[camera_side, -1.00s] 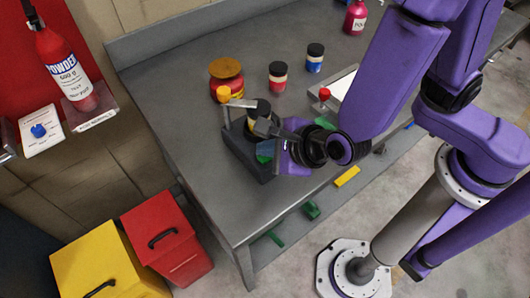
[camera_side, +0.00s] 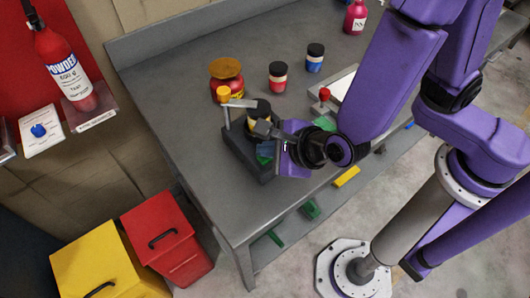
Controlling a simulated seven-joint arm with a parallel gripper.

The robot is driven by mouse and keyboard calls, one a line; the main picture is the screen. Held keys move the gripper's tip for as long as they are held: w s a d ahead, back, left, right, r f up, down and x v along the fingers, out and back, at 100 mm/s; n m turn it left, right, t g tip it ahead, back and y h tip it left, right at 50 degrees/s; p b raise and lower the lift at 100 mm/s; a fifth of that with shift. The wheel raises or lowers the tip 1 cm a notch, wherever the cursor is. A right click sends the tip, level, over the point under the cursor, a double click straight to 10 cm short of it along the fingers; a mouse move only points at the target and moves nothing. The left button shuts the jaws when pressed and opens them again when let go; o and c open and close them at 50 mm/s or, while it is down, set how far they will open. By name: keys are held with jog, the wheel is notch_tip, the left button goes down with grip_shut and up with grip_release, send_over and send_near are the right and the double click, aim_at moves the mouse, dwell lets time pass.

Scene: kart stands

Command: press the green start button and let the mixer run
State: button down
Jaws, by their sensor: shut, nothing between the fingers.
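The mixer (camera_side: 240,152) is a dark grey machine with an upright post and a yellow-topped arm, standing near the left front part of the bench. A dark-lidded container (camera_side: 259,113) sits on it. My gripper (camera_side: 264,130) is shut and empty, its fingertips at the mixer's right side near the container. The green start button cannot be made out; my gripper and wrist cover that side of the mixer. I cannot tell whether the fingertips touch the machine.
The grey bench (camera_side: 195,160) holds an orange-lidded jar (camera_side: 226,80), a red-labelled jar (camera_side: 277,77), a blue-labelled jar (camera_side: 315,58) and a pink bottle (camera_side: 355,18). A red-knobbed device (camera_side: 325,96) stands right of the mixer. Red (camera_side: 165,235) and yellow (camera_side: 95,265) bins stand on the floor.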

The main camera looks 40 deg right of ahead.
aim_at(268, 159)
jog(key=shift+r, duration=0.75)
jog(key=shift+r, duration=2.5)
jog(key=s+d+r+m+g+h, duration=0.1)
jog(key=d+r+m+g+h, duration=0.15)
jog(key=d+m, duration=1.4)
jog(key=s+d+m+g, duration=0.6)
jog(key=s+m, duration=0.6)
jog(key=m, duration=0.6)
jog(key=shift+d+r+y, duration=0.4)
jog(key=shift+d+y, duration=0.05)
jog(key=shift+d, duration=0.45)
jog(key=shift+w, duration=0.1)
